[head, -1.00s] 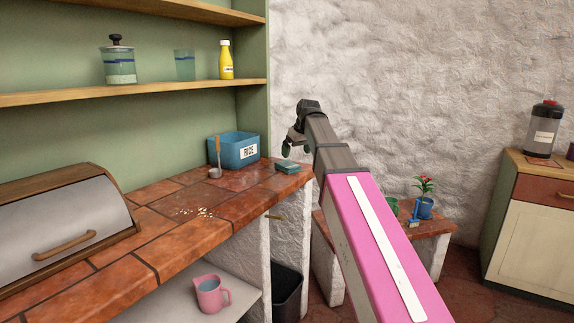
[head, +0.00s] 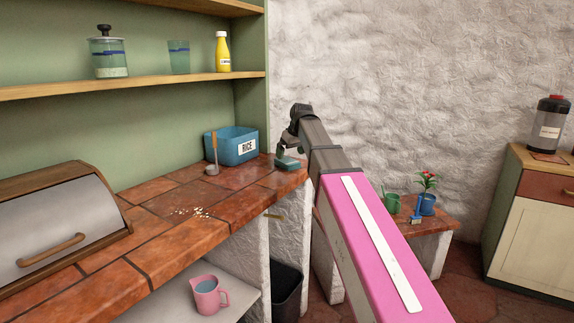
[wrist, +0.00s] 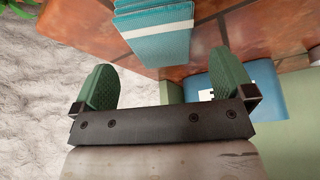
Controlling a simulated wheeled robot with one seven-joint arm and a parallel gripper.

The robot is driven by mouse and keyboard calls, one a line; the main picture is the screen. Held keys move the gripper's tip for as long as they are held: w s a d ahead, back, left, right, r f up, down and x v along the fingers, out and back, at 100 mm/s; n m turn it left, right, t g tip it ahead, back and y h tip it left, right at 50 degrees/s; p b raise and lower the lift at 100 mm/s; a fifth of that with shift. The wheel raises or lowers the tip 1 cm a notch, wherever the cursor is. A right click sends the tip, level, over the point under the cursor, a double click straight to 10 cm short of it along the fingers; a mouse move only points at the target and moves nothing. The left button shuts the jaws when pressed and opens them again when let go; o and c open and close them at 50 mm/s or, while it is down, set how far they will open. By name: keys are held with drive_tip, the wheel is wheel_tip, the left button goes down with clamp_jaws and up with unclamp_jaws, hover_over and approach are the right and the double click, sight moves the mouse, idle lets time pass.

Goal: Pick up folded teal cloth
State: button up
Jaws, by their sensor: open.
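The folded teal cloth (head: 288,164) lies on the tiled counter near its right end, to the right of the blue rice box. In the wrist view the cloth (wrist: 158,32) shows its stacked folds just beyond the fingertips, between the lines of the two fingers. My gripper (head: 287,148) is right above the cloth in the head view and partly covers it. In the wrist view my gripper (wrist: 163,78) has its two green pads wide apart with nothing between them.
The blue rice box (head: 238,146) stands behind the cloth, with a ladle (head: 213,155) beside it. Crumbs (head: 188,211) lie on the counter (head: 150,235). A bread bin (head: 60,225) stands at left. A low table with a plant (head: 427,200) stands at right.

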sight(288, 161)
drive_tip(key=x, duration=0.4)
drive_tip(key=shift+a+f, duration=0.1)
drive_tip(key=shift+a, duration=0.05)
drive_tip(key=c, duration=1)
drive_tip(key=shift+c, duration=0.2)
drive_tip(key=shift+r, duration=0.65)
wheel_tip(288, 161, up, 2)
drive_tip(key=shift+r, duration=0.2)
drive_tip(key=s+a+r, duration=0.7)
drive_tip(key=a, duration=0.2)
drive_tip(key=shift+s+r, duration=0.2)
drive_tip(key=shift+s, duration=0.15)
